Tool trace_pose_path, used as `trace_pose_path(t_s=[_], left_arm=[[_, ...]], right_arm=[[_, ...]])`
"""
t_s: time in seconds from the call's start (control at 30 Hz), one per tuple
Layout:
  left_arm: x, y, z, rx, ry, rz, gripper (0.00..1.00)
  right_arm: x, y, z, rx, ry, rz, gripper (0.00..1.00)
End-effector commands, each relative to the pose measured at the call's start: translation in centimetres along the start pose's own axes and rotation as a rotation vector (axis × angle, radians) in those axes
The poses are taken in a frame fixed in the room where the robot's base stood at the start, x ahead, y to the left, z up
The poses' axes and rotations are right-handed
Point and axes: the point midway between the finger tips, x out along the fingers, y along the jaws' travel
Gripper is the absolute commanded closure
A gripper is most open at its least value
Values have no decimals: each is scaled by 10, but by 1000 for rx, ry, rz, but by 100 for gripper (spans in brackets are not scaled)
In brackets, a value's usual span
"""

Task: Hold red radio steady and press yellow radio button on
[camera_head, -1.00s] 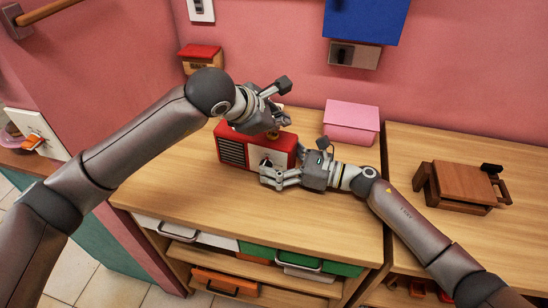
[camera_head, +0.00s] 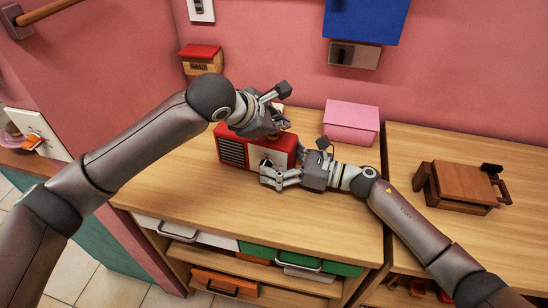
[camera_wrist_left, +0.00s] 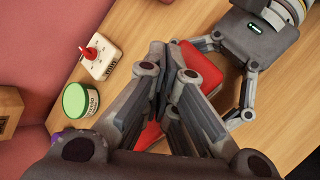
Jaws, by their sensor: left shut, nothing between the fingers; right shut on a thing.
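The red radio (camera_head: 232,152) stands on the wooden counter, with a dark speaker grille and a pale front panel. My right gripper (camera_head: 266,174) is at its front right side, shut on it. In the left wrist view part of the red radio (camera_wrist_left: 202,68) shows behind the fingers, with my right gripper (camera_wrist_left: 240,95) beside it. My left gripper (camera_head: 284,124) is shut and empty, low over the radio's top. Its closed fingers also show in the left wrist view (camera_wrist_left: 168,52). The yellow button is mostly hidden by my left gripper; I cannot tell whether they touch.
A pink box (camera_head: 351,122) stands behind to the right, and a wooden stool-like object (camera_head: 460,185) farther right. The left wrist view shows a green jar (camera_wrist_left: 80,100) and a white box with a red lever (camera_wrist_left: 100,58). The counter in front of the radio is clear.

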Motion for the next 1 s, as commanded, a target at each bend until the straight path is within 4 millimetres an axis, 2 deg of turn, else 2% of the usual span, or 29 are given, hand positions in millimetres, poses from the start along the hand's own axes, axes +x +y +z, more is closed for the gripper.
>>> trace_pose_path(t_s=[0.83, 1.0], left_arm=[[-7, 5, 5, 0, 0, 0, 100], [-16, 12, 12, 1, 0, 3, 100]], right_arm=[[0, 0, 1, 0, -1, -1, 59], [0, 0, 1, 0, -1, -1, 59]])
